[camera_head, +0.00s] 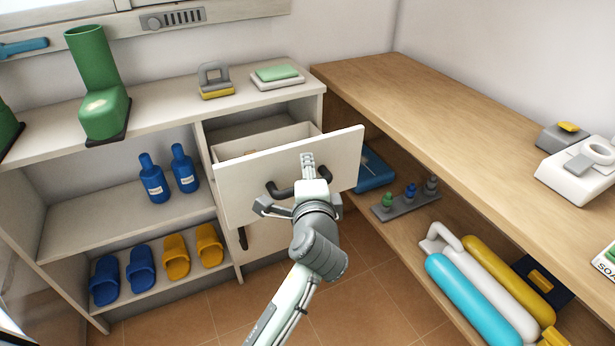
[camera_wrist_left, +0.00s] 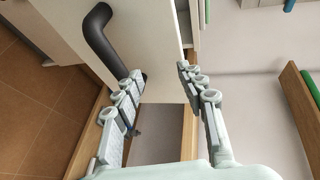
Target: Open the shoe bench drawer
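The shoe bench drawer (camera_head: 232,185) is pulled out, with its white front standing off the cabinet and its inside (camera_head: 265,142) showing from above. Its dark bar handle (camera_head: 280,191) is partly hidden by my left gripper (camera_head: 307,172). In the left wrist view the handle (camera_wrist_left: 98,38) is at upper left, with one end close to the left finger. The fingers of the left gripper (camera_wrist_left: 162,78) are spread apart, near the edge of the white drawer front (camera_wrist_left: 162,35). I cannot tell whether they touch it. My right gripper is not in view.
Below the drawer is another white front (camera_head: 262,240) with a dark handle. Shelves at left hold blue bottles (camera_head: 153,180) and slippers (camera_head: 176,256); a green boot (camera_head: 98,95) stands on top. A wooden bench (camera_head: 440,110) borders the right side. Tiled floor (camera_head: 375,300) is open in front.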

